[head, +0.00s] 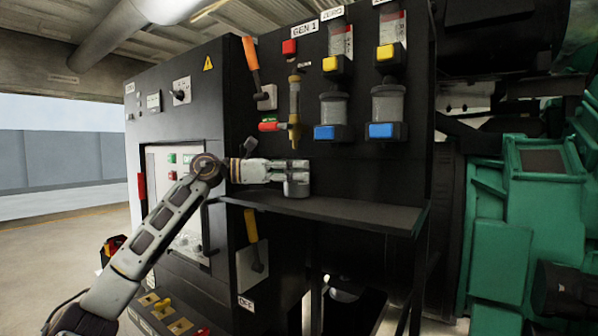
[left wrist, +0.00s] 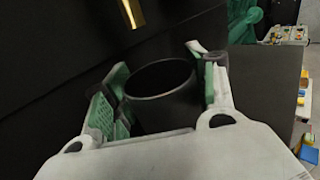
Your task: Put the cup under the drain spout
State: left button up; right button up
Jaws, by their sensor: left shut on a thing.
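The grey cup (head: 297,188) is upright at the shelf, low in front of the black panel. My left gripper (head: 296,170) is shut on it, fingers at its upper part. In the left wrist view the cup (left wrist: 161,80) sits between the green-padded fingers (left wrist: 160,95), its dark mouth facing up. The brass drain spout (head: 294,105) hangs on the panel, above the cup in the head view. Its lower end (left wrist: 132,12) shows beyond the cup's rim in the left wrist view. I cannot tell whether the cup touches the shelf. My right gripper is not in view.
The black shelf (head: 370,212) is bare to the right of the cup. An orange lever (head: 250,53) and clear bowls with blue bases (head: 388,130) are on the panel. A green genset (head: 500,225) stands at right.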

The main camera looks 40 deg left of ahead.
pick_arm(q)
jog(key=shift+s+a, duration=0.3)
jog(key=shift+w+d, duration=0.1)
jog(key=shift+d+f, duration=0.1)
jog(key=shift+f, duration=0.1)
jog(key=o, duration=0.7)
jog(key=shift+o, duration=0.5)
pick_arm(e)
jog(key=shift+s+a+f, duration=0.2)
pick_arm(q)
jog(key=shift+r, duration=0.2)
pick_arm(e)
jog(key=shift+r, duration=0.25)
